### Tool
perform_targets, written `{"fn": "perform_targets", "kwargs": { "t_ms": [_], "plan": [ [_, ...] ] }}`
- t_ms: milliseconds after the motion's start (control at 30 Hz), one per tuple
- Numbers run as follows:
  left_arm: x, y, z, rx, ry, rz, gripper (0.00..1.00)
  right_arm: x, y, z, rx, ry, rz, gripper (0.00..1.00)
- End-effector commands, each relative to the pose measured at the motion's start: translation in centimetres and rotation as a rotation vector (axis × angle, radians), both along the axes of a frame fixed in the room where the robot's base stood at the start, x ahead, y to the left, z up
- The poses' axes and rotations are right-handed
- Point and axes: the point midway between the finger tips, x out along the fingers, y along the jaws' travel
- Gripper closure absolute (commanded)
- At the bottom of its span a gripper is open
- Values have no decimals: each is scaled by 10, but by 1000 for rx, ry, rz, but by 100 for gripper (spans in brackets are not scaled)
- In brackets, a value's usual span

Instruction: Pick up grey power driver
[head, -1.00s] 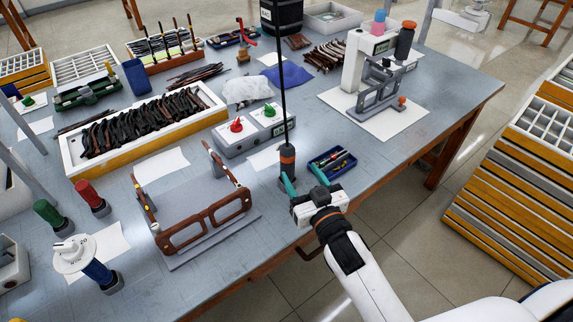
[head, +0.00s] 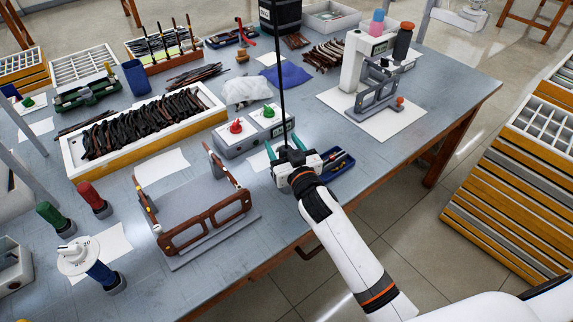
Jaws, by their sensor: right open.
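The grey power driver hangs at the lower end of a black cable (head: 282,85) near the table's front edge. My right gripper (head: 284,147) is at the cable's lower end, with its teal fingers apart on either side of it. The gripper body now hides nearly all of the driver, so I cannot tell whether the fingers touch it. My left gripper is not in view.
A blue tray (head: 341,166) of small tools lies right beside my right gripper. A grey box with red and green buttons (head: 228,141) stands just behind. A large brown eyeglass frame (head: 205,222) stands on a grey plate to the left.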

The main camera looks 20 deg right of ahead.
Motion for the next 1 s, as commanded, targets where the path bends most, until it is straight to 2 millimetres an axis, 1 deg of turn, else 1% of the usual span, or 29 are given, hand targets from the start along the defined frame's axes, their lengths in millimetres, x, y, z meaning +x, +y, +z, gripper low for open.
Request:
{"fn": "perform_targets", "kwargs": {
  "t_ms": [100,467,800,867,967,1000],
  "plan": [
    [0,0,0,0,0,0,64,0,0,0,0,0,0,41],
    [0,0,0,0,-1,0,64,-1,0,0,0,0,0,100],
    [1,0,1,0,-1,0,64,0,0,4,0,-4,1,100],
    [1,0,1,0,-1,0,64,0,0,9,1,-7,0,100],
    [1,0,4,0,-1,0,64,0,0,25,0,-9,1,100],
    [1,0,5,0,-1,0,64,0,0,33,-1,-10,2,100]
  ]
}}
